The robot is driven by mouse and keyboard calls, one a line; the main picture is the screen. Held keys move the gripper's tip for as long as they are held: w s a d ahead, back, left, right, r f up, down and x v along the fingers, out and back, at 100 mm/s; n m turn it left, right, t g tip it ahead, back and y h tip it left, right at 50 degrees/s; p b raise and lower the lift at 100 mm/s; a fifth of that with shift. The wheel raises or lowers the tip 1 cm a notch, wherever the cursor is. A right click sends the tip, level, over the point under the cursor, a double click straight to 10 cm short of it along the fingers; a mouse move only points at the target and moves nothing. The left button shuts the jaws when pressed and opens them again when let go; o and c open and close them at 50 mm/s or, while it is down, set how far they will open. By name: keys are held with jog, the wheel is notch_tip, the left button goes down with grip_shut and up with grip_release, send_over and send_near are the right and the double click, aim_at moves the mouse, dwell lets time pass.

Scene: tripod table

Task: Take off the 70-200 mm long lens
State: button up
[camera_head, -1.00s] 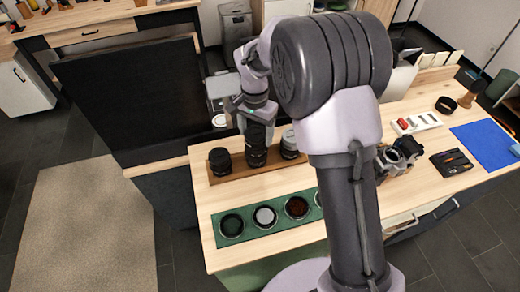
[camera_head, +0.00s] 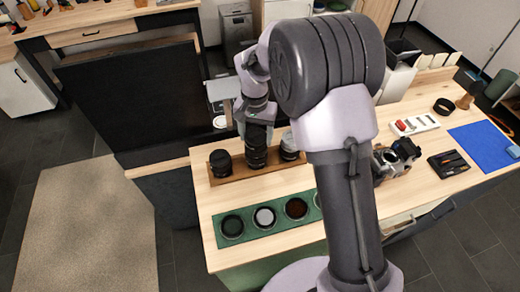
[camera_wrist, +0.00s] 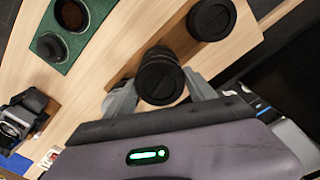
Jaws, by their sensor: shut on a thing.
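A long black lens (camera_head: 257,150) stands upright at the middle of a brown wooden rack (camera_head: 232,177). My gripper (camera_head: 258,128) is over it from above, with the fingers on either side near its top. In the wrist view the capped lens end (camera_wrist: 160,82) sits between the two fingers (camera_wrist: 160,95), which are shut on it. The lens base is at the rack; I cannot tell whether it is lifted slightly. The camera body (camera_head: 398,155) is on the bench to the right, partly behind my arm, with an open-looking round mount facing out and no long lens visible on it.
A shorter black lens (camera_head: 220,162) stands left in the rack and a pale lens (camera_head: 289,147) stands right, close to my gripper. A green tray (camera_head: 240,243) of round filters lies in front. A dark upright panel (camera_head: 130,95) stands left. A blue mat (camera_head: 487,143) lies right.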

jog(key=shift+r+n+p, duration=0.15)
jog(key=shift+n+p, duration=0.35)
jog(key=shift+n, duration=0.1)
jog(key=shift+n+p, duration=0.3)
jog(key=shift+n, duration=0.6)
jog(key=shift+n+p, duration=0.5)
jog(key=shift+n, duration=0.7)
jog(key=shift+p, duration=0.3)
